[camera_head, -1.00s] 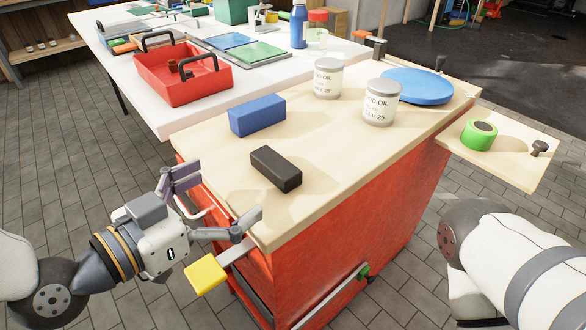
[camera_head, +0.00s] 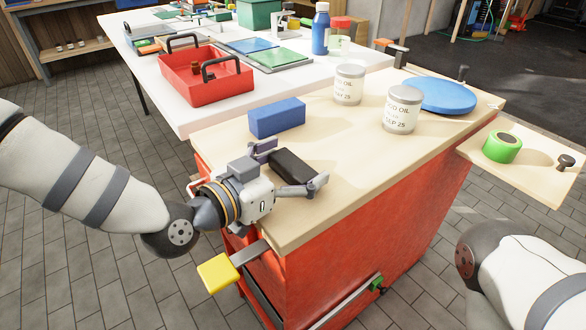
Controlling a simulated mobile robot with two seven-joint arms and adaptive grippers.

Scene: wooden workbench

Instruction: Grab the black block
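The black block (camera_head: 294,167) lies on the wooden top of the red workbench (camera_head: 345,168), in front of the blue block (camera_head: 277,117). My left gripper (camera_head: 291,168) is over the near left edge of the bench top, with its fingers spread apart on either side of the black block. One finger is by the block's far left end and the other by its near right side. Whether they touch it cannot be told.
Two white cans (camera_head: 349,84) (camera_head: 401,109) and a blue disc (camera_head: 444,96) stand farther back on the bench. A green tape roll (camera_head: 501,147) sits on a side shelf at right. A red tote (camera_head: 206,78) is on the white table. The bench's front right is clear.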

